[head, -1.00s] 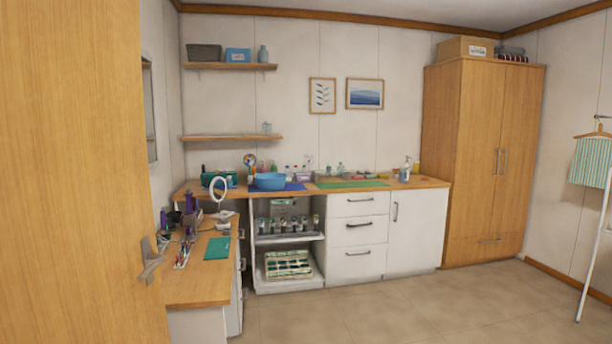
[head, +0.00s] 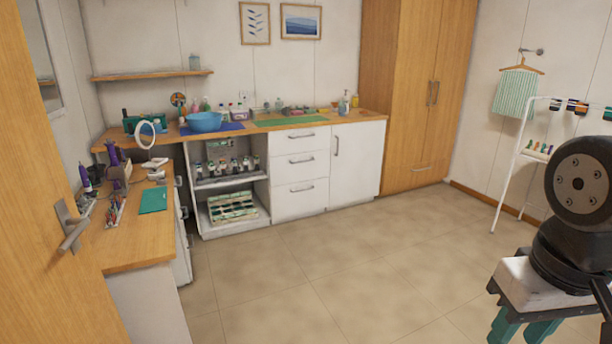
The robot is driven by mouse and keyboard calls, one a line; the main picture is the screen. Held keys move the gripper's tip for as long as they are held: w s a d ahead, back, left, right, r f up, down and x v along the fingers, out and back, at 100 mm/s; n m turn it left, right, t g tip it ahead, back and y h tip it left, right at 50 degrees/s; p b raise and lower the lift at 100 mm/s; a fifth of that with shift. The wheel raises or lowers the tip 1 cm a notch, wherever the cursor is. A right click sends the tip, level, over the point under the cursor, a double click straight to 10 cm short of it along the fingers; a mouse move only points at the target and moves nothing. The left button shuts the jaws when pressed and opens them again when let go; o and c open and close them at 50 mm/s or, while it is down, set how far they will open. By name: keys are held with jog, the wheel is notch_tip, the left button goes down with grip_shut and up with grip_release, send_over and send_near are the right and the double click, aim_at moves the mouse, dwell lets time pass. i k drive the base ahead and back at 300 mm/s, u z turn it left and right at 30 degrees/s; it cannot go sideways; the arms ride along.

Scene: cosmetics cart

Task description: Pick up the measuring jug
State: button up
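I cannot pick out a measuring jug for certain in the head view. A small pale, clear-looking container (head: 194,62) stands on the wall shelf, too small to identify. Several small bottles and containers stand along the back counter (head: 345,118), also too small to tell apart. A blue basin (head: 204,122) sits on the counter's left part. Part of my own arm shows at the right edge, over the floor and far from the counter.
A wooden door (head: 60,180) stands at the near left. A tall wardrobe (head: 415,90) and a white rack (head: 515,165) stand right. The tiled floor (head: 300,270) is clear.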

aim_at(343, 105)
jog(key=i, duration=4.65)
jog(key=z, duration=0.65)
jog(key=i, duration=2.25)
jog(key=u, duration=0.25)
